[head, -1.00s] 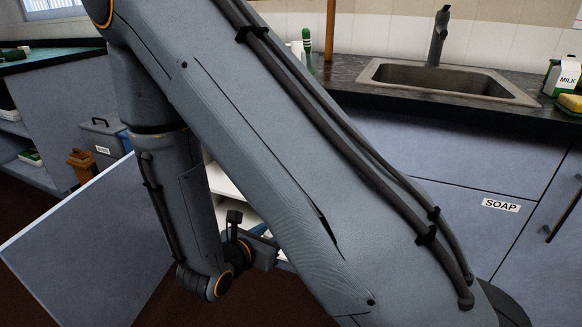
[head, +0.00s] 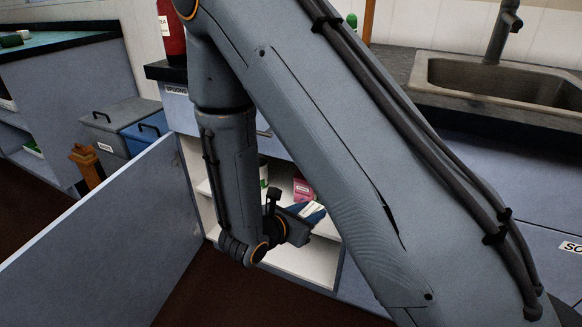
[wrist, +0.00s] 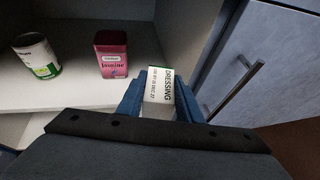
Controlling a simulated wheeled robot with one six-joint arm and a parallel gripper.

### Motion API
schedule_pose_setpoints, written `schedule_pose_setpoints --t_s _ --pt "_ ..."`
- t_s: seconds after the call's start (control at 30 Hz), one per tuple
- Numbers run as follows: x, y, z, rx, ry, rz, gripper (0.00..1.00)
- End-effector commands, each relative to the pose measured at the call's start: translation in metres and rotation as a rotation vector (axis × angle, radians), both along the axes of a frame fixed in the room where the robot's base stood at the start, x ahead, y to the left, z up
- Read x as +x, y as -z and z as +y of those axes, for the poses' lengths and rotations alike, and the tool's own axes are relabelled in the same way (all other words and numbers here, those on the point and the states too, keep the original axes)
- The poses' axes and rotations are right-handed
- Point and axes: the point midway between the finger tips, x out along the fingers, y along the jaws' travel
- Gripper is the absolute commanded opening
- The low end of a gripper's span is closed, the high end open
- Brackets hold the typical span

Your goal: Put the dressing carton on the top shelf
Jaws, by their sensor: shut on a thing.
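The dressing carton (wrist: 158,97) is white with dark lettering and a green mark, and sits between the blue fingers of my gripper (wrist: 160,100). My gripper is shut on it. In the head view the carton (head: 314,212) shows small at the end of my gripper, in front of the open cabinet. The white cabinet shelf (wrist: 75,92) carries a can and a pink tin, and the carton is held in front of its right end. In the head view my arm hides much of the cabinet, including part of the shelf (head: 205,188).
The pink tin (wrist: 110,54) and the green-and-white can (wrist: 37,56) stand on the shelf, with a bare gap between them. The open cabinet door (head: 120,235) juts out on the left. A closed door with a bar handle (wrist: 236,90) is right of the carton.

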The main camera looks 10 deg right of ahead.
Motion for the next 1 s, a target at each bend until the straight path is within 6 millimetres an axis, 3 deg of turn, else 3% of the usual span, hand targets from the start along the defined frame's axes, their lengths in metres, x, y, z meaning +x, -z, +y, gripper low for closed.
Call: schedule_pose_setpoints --t_s 0.1,0.3,0.5,0.63,1.0 --pt "0.042 0.022 0.036 0.005 -0.061 0.001 0.07" --pt "0.103 0.053 0.090 0.003 -0.161 -0.001 0.07" --pt "0.134 0.067 0.119 -0.004 -0.216 -0.005 0.07" --pt "0.151 0.069 0.113 -0.005 -0.221 -0.005 0.07" --pt "0.223 0.069 0.060 -0.004 -0.219 -0.008 0.07"
